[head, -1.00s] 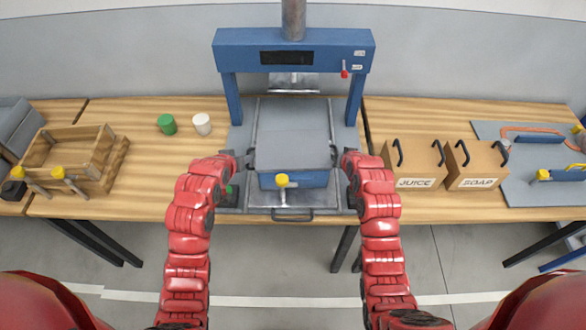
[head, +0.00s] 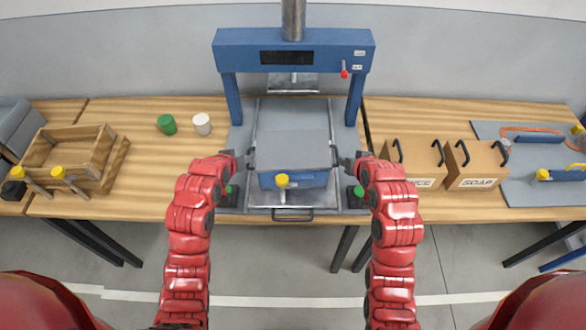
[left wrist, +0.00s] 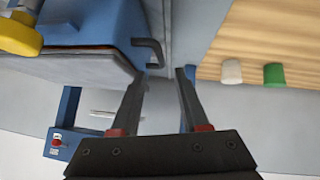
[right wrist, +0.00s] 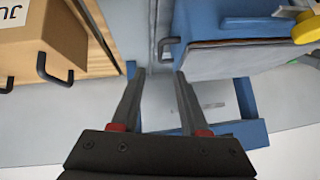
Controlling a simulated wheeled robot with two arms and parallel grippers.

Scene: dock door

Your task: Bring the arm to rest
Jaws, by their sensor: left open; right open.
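My left gripper (head: 243,161) is open at the left side of a blue box with a grey top (head: 292,150). In the left wrist view my left gripper (left wrist: 163,75) has its fingers apart, near the box's dark side handle (left wrist: 149,50). My right gripper (head: 343,161) is open at the right side of the box. In the right wrist view the fingers of my right gripper (right wrist: 160,75) are apart, with the other dark side handle (right wrist: 168,46) close to their tips. Neither gripper holds anything.
A blue press frame (head: 293,50) stands behind the box. A wooden crate (head: 70,155), a green cup (head: 167,124) and a white cup (head: 202,123) are on the left. Cartons marked JUICE (head: 414,162) and SOAP (head: 475,163) are on the right. A green button (head: 358,190) shows at the front right.

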